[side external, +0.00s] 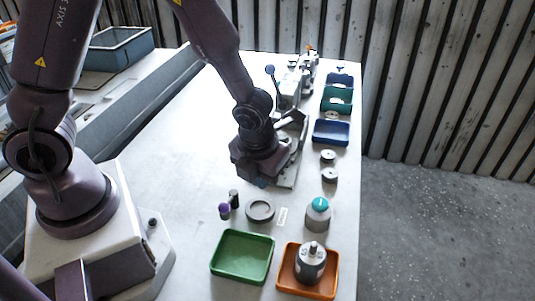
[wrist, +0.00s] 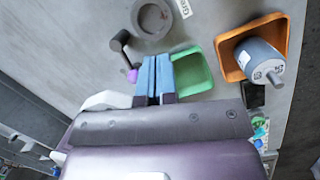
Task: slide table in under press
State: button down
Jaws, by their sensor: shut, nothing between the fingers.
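My gripper (side external: 262,183) hangs low over the middle of the workbench in the side view, in front of the press. In the wrist view its two blue fingers (wrist: 154,76) are together with nothing between them. The press (side external: 291,88), a grey machine with a blue-knobbed lever (side external: 270,70), stands behind my gripper at the far end of the bench. A grey plate or rail (side external: 288,180), apparently the base of the slide table, runs out beside my gripper toward the press. My gripper and wrist hide much of it, so the table's position cannot be told. The wrist view does not show the press.
A green tray (side external: 242,256) and an orange tray (side external: 289,291) holding a grey motor-like part (side external: 310,263) stand at the near end. A grey ring (side external: 260,210), a teal-topped part (side external: 318,213) and small cylinders lie nearby. Blue bin (side external: 331,132) and green bin (side external: 337,99) line the right edge.

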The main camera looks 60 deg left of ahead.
jog(key=s+f+n, duration=0.1)
jog(key=s+d+f+n, duration=0.1)
jog(key=s, duration=0.1)
jog(key=s+d+f+n, duration=0.1)
jog(key=n, duration=0.1)
jog(key=shift+s+d+f, duration=0.2)
jog(key=shift+d+f, duration=0.05)
jog(key=shift+s+a+f+n, duration=0.1)
jog(key=shift+f+n, duration=0.05)
jog(key=shift+n, duration=0.95)
jog(key=w+a+r+n+t+y, duration=0.4)
jog(key=a+n, duration=0.4)
jog(key=n, duration=0.5)
jog(key=shift+t+h, duration=0.4)
jog(key=shift+t, duration=0.2)
jog(key=x, duration=1)
jog(key=shift+w+a, duration=0.1)
jog(key=shift+w, duration=0.15)
jog(key=shift+w+a, duration=0.3)
jog(key=shift+w, duration=0.2)
jog(key=shift+w+a, duration=0.3)
jog(key=shift+w, duration=0.25)
jog(key=shift+w+a+f, duration=0.15)
jog(key=shift+w+a, duration=0.15)
jog(key=shift+w, duration=0.15)
